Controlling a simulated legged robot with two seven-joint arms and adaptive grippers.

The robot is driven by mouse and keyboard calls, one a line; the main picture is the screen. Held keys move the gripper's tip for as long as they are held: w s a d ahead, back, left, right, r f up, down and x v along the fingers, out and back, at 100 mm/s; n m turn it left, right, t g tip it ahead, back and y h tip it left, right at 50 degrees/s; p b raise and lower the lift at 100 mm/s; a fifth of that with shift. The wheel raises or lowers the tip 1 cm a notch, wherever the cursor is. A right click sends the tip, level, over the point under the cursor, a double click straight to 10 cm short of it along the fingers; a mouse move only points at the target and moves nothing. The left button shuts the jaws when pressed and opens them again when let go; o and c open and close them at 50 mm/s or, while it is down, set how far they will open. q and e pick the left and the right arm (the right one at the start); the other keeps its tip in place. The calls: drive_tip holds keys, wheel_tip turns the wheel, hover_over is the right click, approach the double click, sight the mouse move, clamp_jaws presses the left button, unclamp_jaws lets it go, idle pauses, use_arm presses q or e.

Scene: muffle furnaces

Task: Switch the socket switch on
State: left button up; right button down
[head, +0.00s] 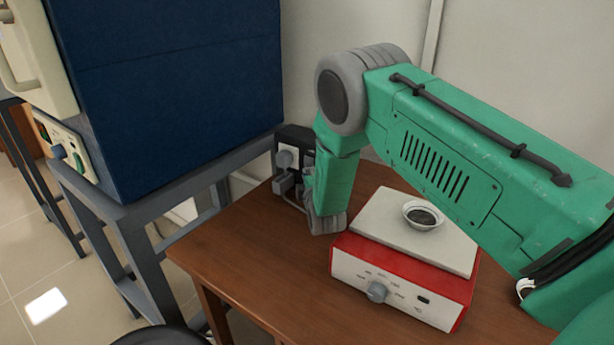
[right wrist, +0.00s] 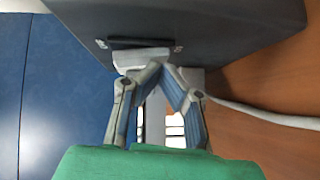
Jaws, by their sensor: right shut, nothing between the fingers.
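The socket box (head: 293,135) is dark and stands on the wooden table against the back wall. A pale grey plug (head: 287,157) sits on its front. In the right wrist view the socket box (right wrist: 215,28) fills the top, with a dark switch (right wrist: 140,43) on its near face between small markings. I cannot tell whether the switch is on or off. My right gripper (head: 307,185) is at the socket's front, and its fingertips (right wrist: 164,68) meet just below the switch, by a pale part. It is shut and empty. Contact is unclear. My left gripper is out of view.
A red and white hotplate (head: 400,285) with a small bowl (head: 423,214) on top stands right of the gripper, under my right arm. A large blue furnace (head: 180,90) on a grey metal stand (head: 150,215) is at the left. A pale cable (right wrist: 265,117) runs right of the fingers.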

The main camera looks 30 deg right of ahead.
wheel_tip(320, 180, up, 10)
drive_tip(key=shift+f, duration=0.1)
idle(0.4)
idle(0.4)
